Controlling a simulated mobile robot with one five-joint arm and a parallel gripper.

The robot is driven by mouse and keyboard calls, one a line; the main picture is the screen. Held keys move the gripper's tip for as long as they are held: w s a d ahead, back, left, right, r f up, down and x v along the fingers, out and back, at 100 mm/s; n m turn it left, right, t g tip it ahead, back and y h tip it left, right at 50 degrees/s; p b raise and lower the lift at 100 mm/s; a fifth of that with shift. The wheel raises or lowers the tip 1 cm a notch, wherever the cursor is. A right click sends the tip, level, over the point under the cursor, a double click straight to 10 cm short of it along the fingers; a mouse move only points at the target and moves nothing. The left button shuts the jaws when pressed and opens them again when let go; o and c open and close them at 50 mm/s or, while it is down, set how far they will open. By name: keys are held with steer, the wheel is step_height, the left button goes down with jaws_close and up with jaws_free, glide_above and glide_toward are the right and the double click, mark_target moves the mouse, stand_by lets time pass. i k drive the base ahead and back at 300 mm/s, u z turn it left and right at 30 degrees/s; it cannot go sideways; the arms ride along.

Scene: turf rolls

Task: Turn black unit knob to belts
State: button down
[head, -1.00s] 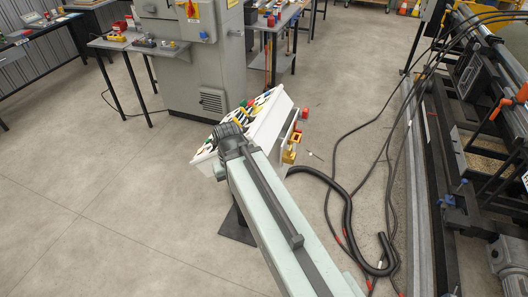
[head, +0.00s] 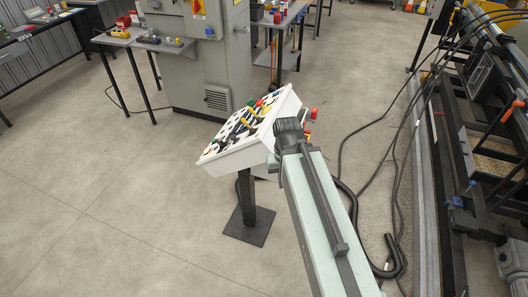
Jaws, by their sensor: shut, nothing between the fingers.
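The control panel (head: 234,155) is a white sloped box on a black post. Its face carries several small knobs and switches in black, green, yellow, red and blue. Black knobs are among them, but they are too small to tell which is the unit knob or where it points. The dark end joint of my arm (head: 289,132) is at the panel's right edge in the picture and covers part of that side. The fingers of my gripper are hidden beyond this joint. I cannot tell whether anything touches the panel.
A grey machine cabinet (head: 207,60) stands behind the panel, with small tables (head: 150,42) on its left. A long machine frame (head: 448,175) runs along the right. Black hoses and cables (head: 390,262) lie on the floor right of my arm. The floor at left is clear.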

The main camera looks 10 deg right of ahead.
mark_target(222, 144)
steer(key=u, duration=0.4)
steer(key=k, duration=1.25)
steer(key=u, duration=1.25)
steer(key=i, duration=3.7)
steer(key=z, duration=0.95)
steer(key=k, duration=0.7)
steer(key=z, duration=0.05)
steer(key=i, duration=0.85)
steer(key=z, duration=0.05)
